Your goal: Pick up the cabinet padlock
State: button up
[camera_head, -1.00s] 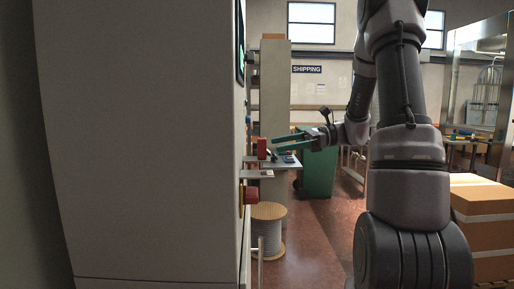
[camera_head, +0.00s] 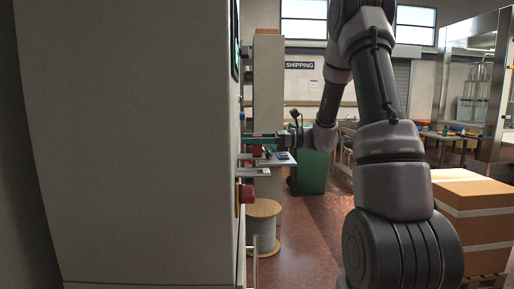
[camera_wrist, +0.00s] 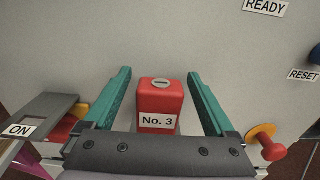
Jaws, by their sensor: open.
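My gripper (camera_wrist: 159,73) is open, with one teal finger on each side of the padlock. A gap shows between the padlock and each finger. In the head view the padlock (camera_head: 257,150) is small and partly covered by my gripper (camera_head: 262,140) beside the cabinet edge.
A grey plate labelled "ON" (camera_wrist: 42,115) lies left of the fingers. A red knob on a yellow base (camera_wrist: 272,147) is close to the right finger. A small shelf (camera_head: 275,160) juts out below my gripper. A cable spool (camera_head: 263,225) stands on the floor.

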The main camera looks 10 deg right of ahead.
jog(key=shift+w+a, duration=0.1)
jog(key=shift+a, duration=0.5)
grip_shut()
jog(key=shift+r, duration=0.1)
